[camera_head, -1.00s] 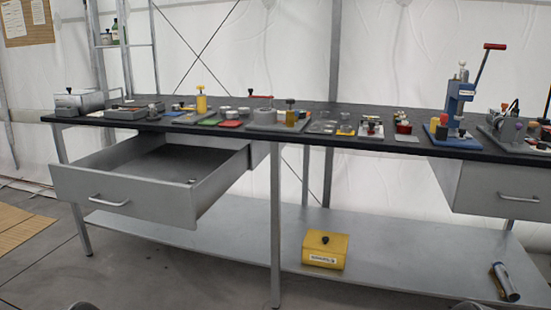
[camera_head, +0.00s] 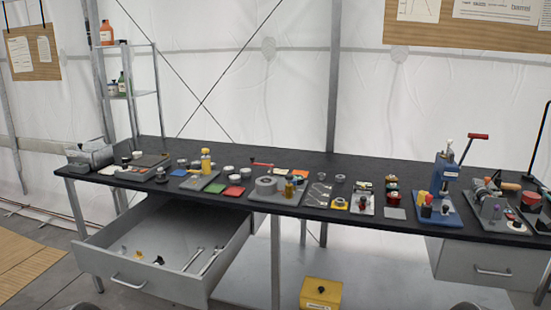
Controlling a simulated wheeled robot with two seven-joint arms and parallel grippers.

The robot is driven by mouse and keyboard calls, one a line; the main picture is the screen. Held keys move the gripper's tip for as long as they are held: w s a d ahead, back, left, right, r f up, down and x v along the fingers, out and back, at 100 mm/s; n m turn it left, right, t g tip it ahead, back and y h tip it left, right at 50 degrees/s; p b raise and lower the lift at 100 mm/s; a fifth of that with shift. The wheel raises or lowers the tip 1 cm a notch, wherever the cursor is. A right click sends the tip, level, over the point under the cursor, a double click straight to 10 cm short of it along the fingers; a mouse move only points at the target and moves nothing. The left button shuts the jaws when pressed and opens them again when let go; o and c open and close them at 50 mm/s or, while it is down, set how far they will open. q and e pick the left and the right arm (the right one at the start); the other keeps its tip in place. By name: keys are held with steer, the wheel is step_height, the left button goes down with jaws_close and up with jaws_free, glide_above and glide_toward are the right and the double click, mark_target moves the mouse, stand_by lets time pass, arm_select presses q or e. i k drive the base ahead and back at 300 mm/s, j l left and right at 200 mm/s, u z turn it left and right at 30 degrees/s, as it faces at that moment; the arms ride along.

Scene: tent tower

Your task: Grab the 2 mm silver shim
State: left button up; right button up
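I cannot single out the 2 mm silver shim. Small silver-grey pieces lie on a grey tray (camera_head: 319,194) at the middle of the black-topped bench (camera_head: 230,154), too small to tell apart. A flat grey square plate (camera_head: 395,213) lies right of them near the front edge. The open drawer (camera_head: 165,262) under the bench's left end holds several small items, among them silver bars (camera_head: 210,262) and a black knob (camera_head: 158,260). Neither of my grippers shows clearly; only dark shapes of my body cut the bottom edge.
A blue press (camera_head: 440,190) with a red-handled lever stands at the bench's right. A grey machine (camera_head: 492,203) is beside it. A grey box (camera_head: 90,157) stands at the left end. The open drawer juts out in front. A yellow box (camera_head: 320,293) sits on the lower shelf.

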mark_target(123, 250)
steer(key=i+j+u, duration=0.45)
steer(key=i+j, duration=0.95)
steer(key=j, duration=0.15)
